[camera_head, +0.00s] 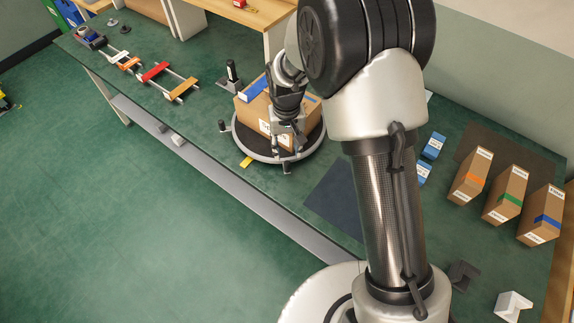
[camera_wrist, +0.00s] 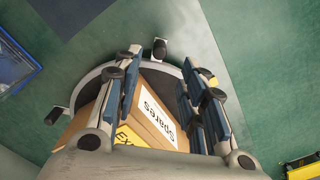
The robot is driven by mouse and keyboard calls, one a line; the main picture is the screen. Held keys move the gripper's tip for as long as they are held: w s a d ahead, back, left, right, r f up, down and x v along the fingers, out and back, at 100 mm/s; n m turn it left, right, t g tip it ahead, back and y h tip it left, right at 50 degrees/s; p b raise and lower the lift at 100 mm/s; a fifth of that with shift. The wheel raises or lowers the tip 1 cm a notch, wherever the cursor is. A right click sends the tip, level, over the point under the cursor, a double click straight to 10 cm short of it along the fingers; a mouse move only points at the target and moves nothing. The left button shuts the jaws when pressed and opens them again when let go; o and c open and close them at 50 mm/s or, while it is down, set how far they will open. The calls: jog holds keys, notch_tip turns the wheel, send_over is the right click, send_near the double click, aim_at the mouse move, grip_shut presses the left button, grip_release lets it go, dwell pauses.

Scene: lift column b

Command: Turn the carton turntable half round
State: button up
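The turntable (camera_head: 250,148) is a round dark plate with a grey rim and short dark pegs around it. It stands on the green bench, and its rim also shows in the wrist view (camera_wrist: 97,74). A brown carton (camera_head: 254,112) with blue tape and white labels sits on it. In the wrist view the carton (camera_wrist: 152,117) shows a "Spares" label and part of a yellow label. My gripper (camera_wrist: 160,62) is open, its blue-padded fingers apart at the carton's near side. A rim peg (camera_wrist: 160,48) appears between the fingertips; I cannot tell whether they touch it.
A yellow marker (camera_head: 246,162) lies by the turntable's near edge. A black upright device (camera_head: 232,74) stands behind it. A dark mat (camera_head: 334,200), blue boxes (camera_head: 434,146) and several cartons (camera_head: 505,194) are at right.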

aim_at(287, 163)
notch_tip(287, 163, down, 9)
jog(key=shift+f+b, duration=0.2)
jog(key=shift+b, duration=1.05)
jog(key=shift+c, duration=0.3)
grip_shut()
